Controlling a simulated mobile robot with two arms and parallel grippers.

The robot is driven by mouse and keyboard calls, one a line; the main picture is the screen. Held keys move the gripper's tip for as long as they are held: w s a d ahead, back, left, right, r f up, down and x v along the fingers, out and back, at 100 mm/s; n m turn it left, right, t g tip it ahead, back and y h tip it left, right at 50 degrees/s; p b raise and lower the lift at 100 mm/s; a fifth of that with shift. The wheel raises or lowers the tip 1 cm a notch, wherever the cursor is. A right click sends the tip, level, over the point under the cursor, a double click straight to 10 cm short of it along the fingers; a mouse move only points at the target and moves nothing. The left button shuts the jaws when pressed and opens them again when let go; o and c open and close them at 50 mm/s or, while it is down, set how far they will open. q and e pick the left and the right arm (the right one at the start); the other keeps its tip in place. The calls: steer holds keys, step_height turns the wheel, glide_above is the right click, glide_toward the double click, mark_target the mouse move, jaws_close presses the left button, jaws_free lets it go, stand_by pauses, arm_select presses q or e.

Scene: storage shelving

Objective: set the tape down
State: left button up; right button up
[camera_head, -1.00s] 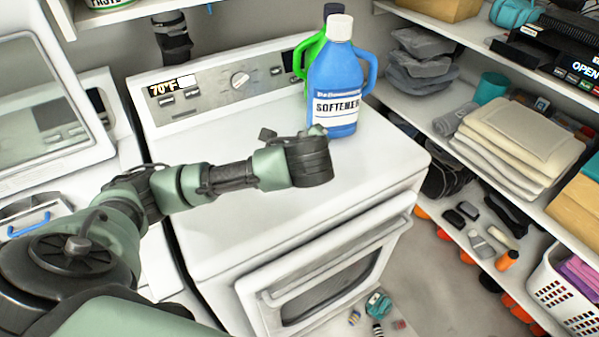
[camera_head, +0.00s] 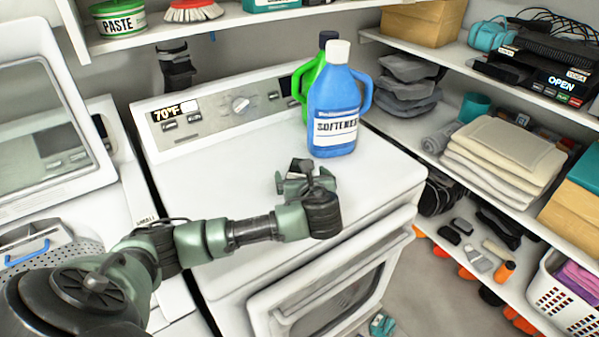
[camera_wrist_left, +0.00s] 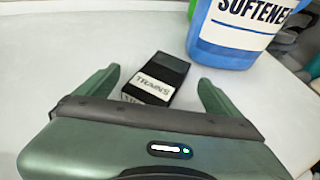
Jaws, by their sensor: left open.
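The tape, seen as a small black box with a white label (camera_wrist_left: 158,80), lies on the white top of the appliance in the left wrist view. My left gripper (camera_wrist_left: 158,76) is open, with one green finger on each side of the tape and a gap to both. In the head view my left gripper (camera_head: 303,181) is low over the appliance top (camera_head: 215,195), in front of the blue softener bottle (camera_head: 333,105). The tape is mostly hidden by the gripper there. My right gripper is not in view.
The softener bottle also stands just beyond the tape in the wrist view (camera_wrist_left: 235,35). A green bottle (camera_head: 311,82) is behind it. Shelves with folded towels (camera_head: 505,155) and a white basket (camera_head: 560,300) are on the right. The appliance top is clear on the left.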

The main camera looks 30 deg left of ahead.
mark_target(299, 173)
arm_select(q)
steer(key=shift+x, duration=1.1)
steer(key=c, duration=2)
